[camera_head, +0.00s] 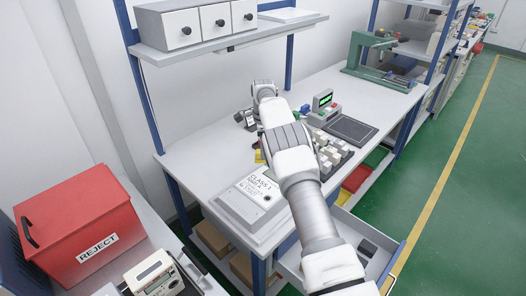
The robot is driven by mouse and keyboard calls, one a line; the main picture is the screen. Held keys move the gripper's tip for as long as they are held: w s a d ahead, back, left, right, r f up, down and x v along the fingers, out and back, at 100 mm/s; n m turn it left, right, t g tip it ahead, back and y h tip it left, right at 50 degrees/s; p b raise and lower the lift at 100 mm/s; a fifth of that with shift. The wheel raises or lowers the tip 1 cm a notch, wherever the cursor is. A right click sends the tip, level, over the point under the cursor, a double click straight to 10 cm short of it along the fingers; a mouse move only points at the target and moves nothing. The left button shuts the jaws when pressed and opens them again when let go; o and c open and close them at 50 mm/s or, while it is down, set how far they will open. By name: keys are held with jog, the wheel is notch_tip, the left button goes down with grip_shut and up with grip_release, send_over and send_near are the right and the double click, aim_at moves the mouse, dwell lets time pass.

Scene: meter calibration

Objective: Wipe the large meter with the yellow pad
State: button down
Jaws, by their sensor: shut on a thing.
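The large meter (250,203) appears to be the flat light-grey unit with printed "CLASS 1" lettering and a small black spot, lying at the front left of the bench. A small yellow patch, seemingly the yellow pad (260,156), shows at the left edge of my arm, behind the meter and apart from its face in the picture. My arm hides most of the fingertips and the contact.
A test unit with a green display (322,100), a dark mat (352,129) and several pale blocks (326,152) stand right of my arm. A green press (372,52) is at the back. A red REJECT box (84,228) and another meter (154,276) stand lower left.

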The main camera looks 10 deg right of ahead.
jog(key=shift+r, duration=0.2)
jog(key=shift+r+p, duration=1.15)
jog(key=shift+r, duration=0.35)
jog(key=shift+f, duration=0.1)
